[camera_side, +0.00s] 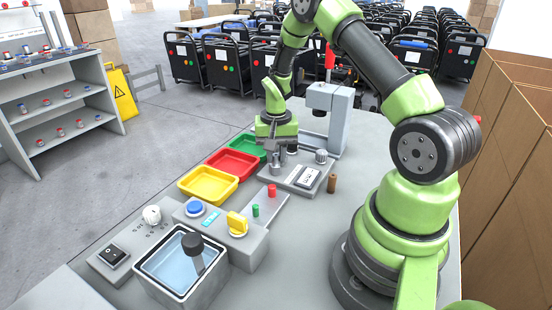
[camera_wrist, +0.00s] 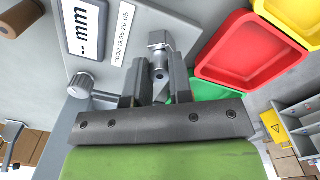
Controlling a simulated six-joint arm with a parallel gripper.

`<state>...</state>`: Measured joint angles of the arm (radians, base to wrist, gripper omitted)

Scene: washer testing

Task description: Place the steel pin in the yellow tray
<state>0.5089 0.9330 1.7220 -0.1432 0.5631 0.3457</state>
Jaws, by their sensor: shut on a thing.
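The steel pin (camera_wrist: 160,52) is a small grey metal piece between the fingers of my gripper (camera_wrist: 156,85), which is shut on it. In the side view my gripper (camera_side: 277,158) points down over the grey gauge base, beside the trays; the pin is hard to make out there. I cannot tell whether the pin touches the base. The yellow tray (camera_side: 207,184) stands nearest the camera in the row of trays and looks empty. Part of it shows at the top right of the wrist view (camera_wrist: 300,14).
The red tray (camera_side: 232,164) and green tray (camera_side: 246,144) stand beyond the yellow one. The gauge's upright (camera_side: 340,120) rises right of my gripper. A brown cylinder (camera_side: 332,183), a control box with a yellow knob (camera_side: 237,224) and a water bath (camera_side: 183,265) stand nearer.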

